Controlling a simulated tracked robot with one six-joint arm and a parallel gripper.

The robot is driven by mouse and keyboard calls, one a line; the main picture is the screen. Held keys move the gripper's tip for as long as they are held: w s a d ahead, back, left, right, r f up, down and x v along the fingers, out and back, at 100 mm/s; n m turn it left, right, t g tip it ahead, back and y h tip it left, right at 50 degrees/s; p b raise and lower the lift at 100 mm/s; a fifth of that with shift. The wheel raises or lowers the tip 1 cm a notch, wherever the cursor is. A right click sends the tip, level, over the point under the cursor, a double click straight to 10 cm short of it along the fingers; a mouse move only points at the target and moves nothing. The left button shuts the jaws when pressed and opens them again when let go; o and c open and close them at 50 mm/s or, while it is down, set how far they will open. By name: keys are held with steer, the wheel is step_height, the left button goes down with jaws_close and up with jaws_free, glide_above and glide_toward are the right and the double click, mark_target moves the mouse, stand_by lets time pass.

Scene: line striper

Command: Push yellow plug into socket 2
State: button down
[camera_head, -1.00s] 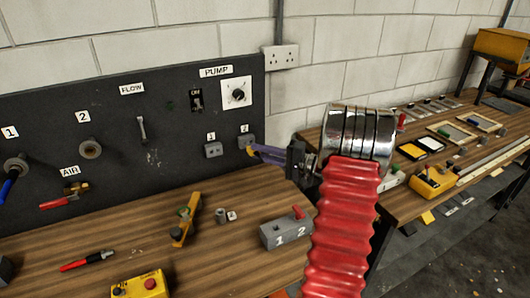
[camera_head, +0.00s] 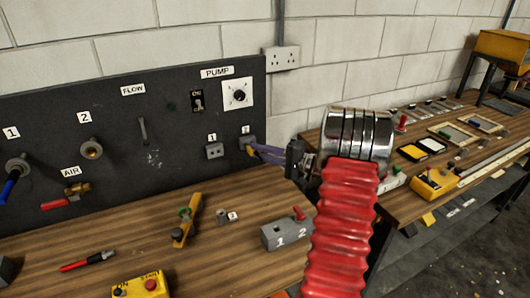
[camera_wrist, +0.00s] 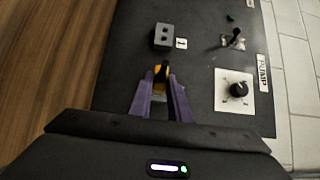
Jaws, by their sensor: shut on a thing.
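My gripper (camera_head: 258,150) has purple fingers and reaches from the right to the dark panel, at the socket marked 2. In the wrist view the fingers (camera_wrist: 161,82) are closed around a small yellow plug (camera_wrist: 160,71) with a dark middle. The yellow plug shows only as a small patch in the head view (camera_head: 250,150), against the front of socket 2 (camera_head: 246,140), a grey block. I cannot tell how deep the plug sits. Socket 2 is hidden behind plug and fingers in the wrist view. Socket 1 (camera_head: 214,151) is empty, just left of it.
The pump switch (camera_head: 198,101) and white dial (camera_head: 237,94) are above the sockets. A second bench is at right.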

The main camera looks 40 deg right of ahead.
steer(key=shift+w+d, duration=0.15)
steer(key=shift+w, duration=0.4)
steer(key=shift+w+d, duration=0.15)
steer(key=shift+w, duration=0.4)
stand_by(1.4)
steer(key=c, duration=1.6)
jaws_free()
steer(key=shift+o, duration=0.3)
steer(key=shift+o, duration=1.4)
steer(key=shift+w, duration=0.1)
steer(key=v, duration=0.7)
steer(key=shift+w+a, duration=0.1)
